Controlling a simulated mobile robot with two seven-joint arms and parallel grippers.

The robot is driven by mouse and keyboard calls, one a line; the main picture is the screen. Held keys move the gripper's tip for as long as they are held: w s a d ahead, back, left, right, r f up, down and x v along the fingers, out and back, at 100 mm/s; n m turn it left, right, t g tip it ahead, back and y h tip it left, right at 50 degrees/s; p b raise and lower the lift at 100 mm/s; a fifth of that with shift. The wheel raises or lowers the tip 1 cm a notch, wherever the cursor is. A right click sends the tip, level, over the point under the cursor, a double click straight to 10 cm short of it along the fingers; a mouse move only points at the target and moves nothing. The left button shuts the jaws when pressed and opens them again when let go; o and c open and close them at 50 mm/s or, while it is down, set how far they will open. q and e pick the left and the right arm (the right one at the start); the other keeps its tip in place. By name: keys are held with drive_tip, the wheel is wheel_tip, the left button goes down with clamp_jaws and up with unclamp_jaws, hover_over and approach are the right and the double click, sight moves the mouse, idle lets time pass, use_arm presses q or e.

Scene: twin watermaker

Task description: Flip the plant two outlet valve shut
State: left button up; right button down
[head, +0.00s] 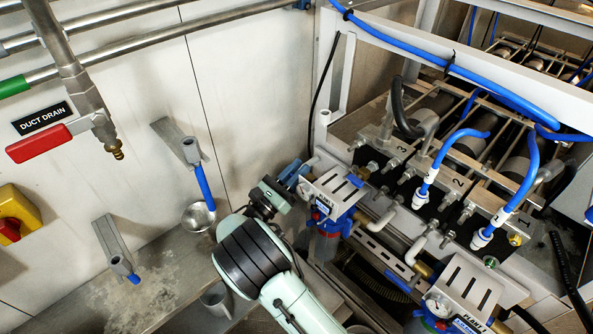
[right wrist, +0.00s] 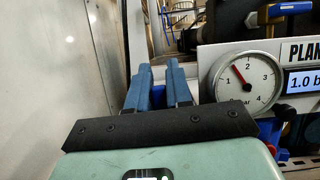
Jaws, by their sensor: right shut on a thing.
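My right gripper (head: 296,170) is at the left side of the upper plant unit (head: 331,190), whose label reads PLANT with the number unclear. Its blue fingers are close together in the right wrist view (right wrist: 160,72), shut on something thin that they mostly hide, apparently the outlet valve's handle. The handle's angle cannot be told. The unit's round gauge (right wrist: 245,82) points just below 2, and its display (right wrist: 303,82) begins 1.0. A brass fitting with a blue handle (right wrist: 284,11) shows at the unit's far side. My left gripper is out of view.
A second unit labelled PLANT 1 (head: 463,290) stands at lower right. A pump rack (head: 455,170) with blue hoses fills the right. On the left wall are a red DUCT DRAIN lever (head: 38,143) and a yellow box (head: 17,212). The steel bench (head: 170,280) has some bare surface.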

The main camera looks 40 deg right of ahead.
drive_tip(key=shift+s+m+g, duration=0.15)
drive_tip(key=shift+m+g, duration=0.25)
drive_tip(key=shift+m, duration=0.2)
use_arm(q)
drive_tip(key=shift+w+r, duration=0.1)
use_arm(e)
drive_tip(key=c, duration=1.4)
unclamp_jaws()
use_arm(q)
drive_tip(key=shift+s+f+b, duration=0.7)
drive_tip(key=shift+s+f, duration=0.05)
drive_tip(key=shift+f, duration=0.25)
use_arm(e)
drive_tip(key=v, duration=1.3)
drive_tip(key=shift+a+f, duration=0.15)
drive_tip(key=shift+f, duration=0.05)
drive_tip(key=shift+s, duration=0.1)
